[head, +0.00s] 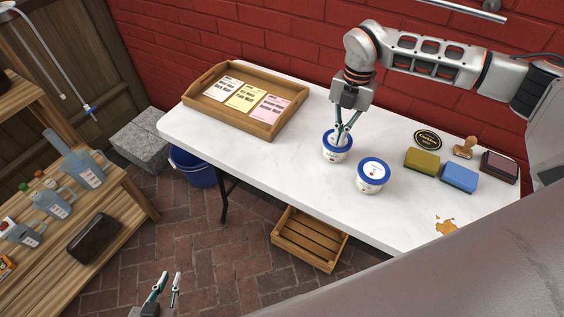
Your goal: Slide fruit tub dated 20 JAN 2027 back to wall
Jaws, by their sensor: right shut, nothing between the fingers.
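Two white tubs with blue-rimmed lids stand on the white table (270,172). The left tub (336,156) is a little nearer the brick wall (245,40); the right tub (371,178) stands closer to the front edge, apart from it. The dates on both are too small to read. My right gripper (340,143) points down at the left tub, with its shut, empty fingertips over the lid and hiding part of it. I cannot tell if they touch. My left gripper (171,276) is open and empty, low over the brick floor, away from the table.
A wooden tray (276,134) with several cards lies left on the table. A brown spill (446,226) marks the front right.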

